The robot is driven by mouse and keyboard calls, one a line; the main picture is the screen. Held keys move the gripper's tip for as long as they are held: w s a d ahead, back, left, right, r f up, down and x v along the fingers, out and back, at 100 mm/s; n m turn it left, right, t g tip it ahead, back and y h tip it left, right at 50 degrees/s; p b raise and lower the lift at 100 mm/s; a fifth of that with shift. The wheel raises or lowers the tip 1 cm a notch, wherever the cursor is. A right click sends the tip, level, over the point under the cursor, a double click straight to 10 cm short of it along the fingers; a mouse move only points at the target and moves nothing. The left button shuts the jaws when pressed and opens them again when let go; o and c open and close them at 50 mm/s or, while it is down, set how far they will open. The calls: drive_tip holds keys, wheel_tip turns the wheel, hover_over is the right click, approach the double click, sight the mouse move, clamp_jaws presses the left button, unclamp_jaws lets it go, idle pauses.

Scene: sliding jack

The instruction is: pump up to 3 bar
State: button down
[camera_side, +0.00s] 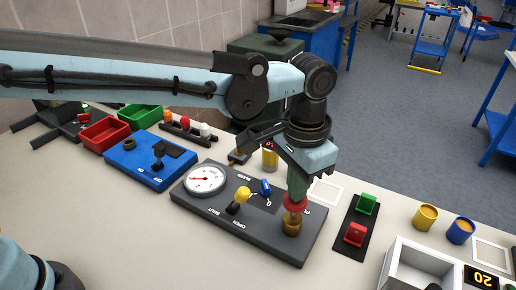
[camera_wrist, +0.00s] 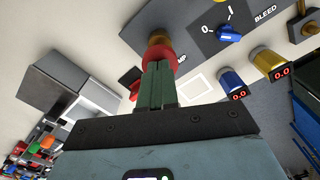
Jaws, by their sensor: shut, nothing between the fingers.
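The dark grey pump panel (camera_side: 262,243) lies on the table. Its white gauge (camera_side: 205,179) has a red needle; the reading is too small to tell. A yellow lever (camera_side: 239,197) stands by the OPEN and SHUT lettering. A blue knob (camera_side: 265,188) sits by a scale; it also shows in the wrist view (camera_wrist: 230,34), near the word BLEED. The red pump knob (camera_side: 295,202) stands on a brass base (camera_side: 291,225). My gripper (camera_side: 297,188) points down with its green fingers together and empty, right over the red knob. In the wrist view the fingertips (camera_wrist: 157,66) meet the knob's outline; contact cannot be told.
A black plate with a green and a red block (camera_side: 355,234) lies right of the panel. Yellow and blue cups (camera_side: 460,231) and a grey-white box (camera_side: 424,264) stand farther right. A blue box (camera_side: 150,160) and red and green bins (camera_side: 104,134) are at left.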

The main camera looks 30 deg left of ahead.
drive_tip(key=shift+r, duration=3)
drive_tip(key=shift+a+r, duration=0.1)
drive_tip(key=shift+a, duration=0.2)
drive_tip(key=s+a+n+t+h, duration=0.1)
drive_tip(key=s+a+n+t, duration=0.15)
drive_tip(key=a, duration=0.85)
drive_tip(key=s+a+n+t, duration=0.2)
drive_tip(key=a+t, duration=0.1)
drive_tip(key=a, duration=0.8)
drive_tip(key=s+a+f+n+t+y, duration=0.1)
drive_tip(key=s+a+f, duration=0.3)
drive_tip(key=a, duration=0.3)
drive_tip(key=shift+f+t, duration=0.35)
